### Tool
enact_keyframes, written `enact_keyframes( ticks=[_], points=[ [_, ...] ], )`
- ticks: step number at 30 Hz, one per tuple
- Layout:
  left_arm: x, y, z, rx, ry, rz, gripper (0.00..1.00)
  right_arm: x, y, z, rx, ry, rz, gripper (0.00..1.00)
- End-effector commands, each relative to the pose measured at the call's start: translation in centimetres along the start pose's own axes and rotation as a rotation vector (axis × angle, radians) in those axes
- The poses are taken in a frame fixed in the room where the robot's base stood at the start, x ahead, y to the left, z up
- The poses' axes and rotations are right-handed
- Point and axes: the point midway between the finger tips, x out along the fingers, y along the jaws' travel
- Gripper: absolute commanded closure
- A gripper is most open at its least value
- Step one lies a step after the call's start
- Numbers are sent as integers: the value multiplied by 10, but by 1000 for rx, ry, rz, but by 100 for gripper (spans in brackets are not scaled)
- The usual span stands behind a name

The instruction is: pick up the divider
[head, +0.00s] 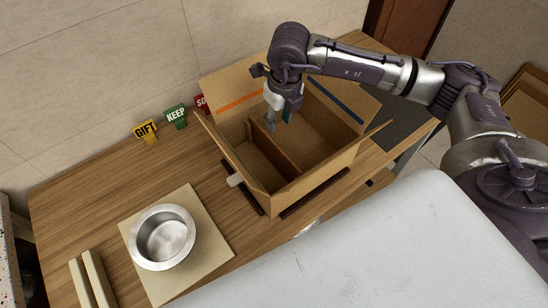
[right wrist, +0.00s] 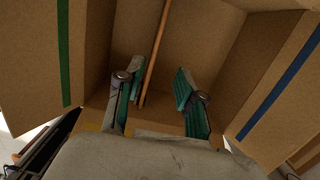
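The divider (head: 274,153) is a thin brown panel standing upright inside an open cardboard box (head: 316,184). In the right wrist view the divider (right wrist: 156,52) shows edge-on as a narrow strip. My right gripper (head: 280,119) reaches down into the box from above, at the divider's far end. It also shows in the right wrist view (right wrist: 153,88), open, with green-padded fingers apart. The divider's strip runs between the fingers, closer to the left one. I cannot tell whether a finger touches it. My left gripper is not in view.
The box flaps stand open around my right gripper. A metal pan (head: 162,237) sits on a tan board (head: 211,248) at left. GIFT (head: 145,130) and KEEP (head: 176,117) signs stand behind, with a partly hidden red sign. Light bars (head: 91,280) lie at front left.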

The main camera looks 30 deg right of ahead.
Motion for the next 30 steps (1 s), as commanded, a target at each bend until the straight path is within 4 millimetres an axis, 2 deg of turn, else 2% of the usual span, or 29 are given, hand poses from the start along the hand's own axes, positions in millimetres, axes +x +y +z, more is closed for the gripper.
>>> enact_keyframes(
  ticks=[4,12,20,24,27,30],
  points=[
    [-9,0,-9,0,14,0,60,20,0,-1,1,7,-1,62],
    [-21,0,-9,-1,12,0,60,70,1,-1,0,4,0,62],
    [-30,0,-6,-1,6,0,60,88,2,-2,0,4,-1,62],
    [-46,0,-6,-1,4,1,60,108,7,-3,-1,5,0,62],
    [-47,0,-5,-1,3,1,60,124,6,-3,1,5,0,62],
    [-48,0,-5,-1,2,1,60,132,6,-3,-1,2,0,62]
  ],
)
